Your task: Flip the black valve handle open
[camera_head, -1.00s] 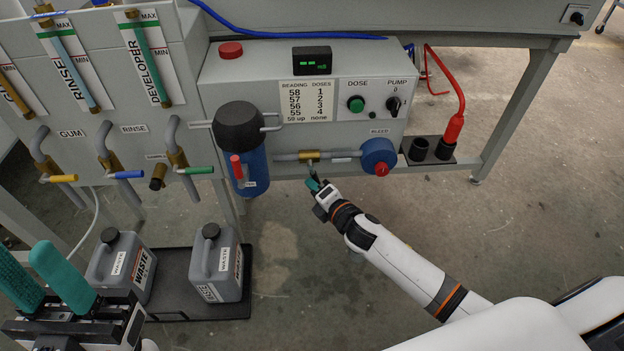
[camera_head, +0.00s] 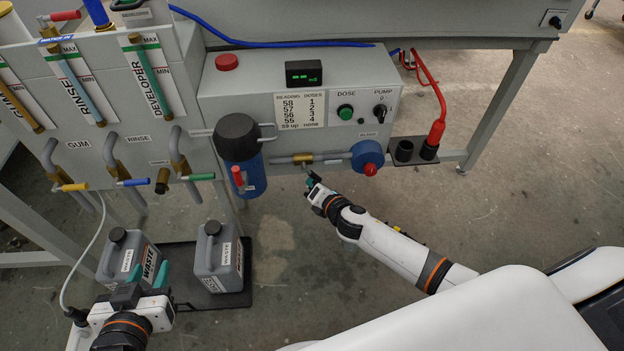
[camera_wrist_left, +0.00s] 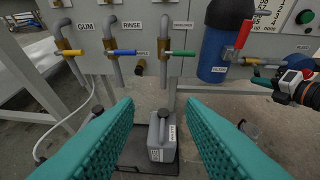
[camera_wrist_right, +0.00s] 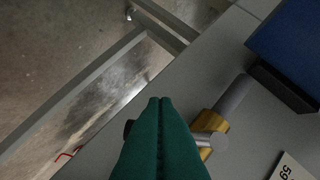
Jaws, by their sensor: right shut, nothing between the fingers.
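The brass valve (camera_head: 303,158) sits in the grey pipe between the blue filter housing and the round blue bleed unit. A short metal stem comes down from it to a small dark handle (camera_head: 314,177), partly hidden by my right gripper (camera_head: 309,183). That gripper is shut and empty, its teal fingertips right beside the handle; I cannot tell whether they touch. In the right wrist view the shut fingers (camera_wrist_right: 158,100) cover part of the brass valve (camera_wrist_right: 212,124), and a dark end (camera_wrist_right: 128,128) shows left of them. My left gripper (camera_head: 148,274) is open and empty, low near the waste cans.
Two grey waste cans (camera_head: 128,256) stand on a black floor tray (camera_head: 180,248). The blue filter housing (camera_head: 250,175) has a red handle. Taps with yellow, blue and green handles (camera_head: 202,177) hang at left. A red cable (camera_head: 437,130) enters a black holder at right.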

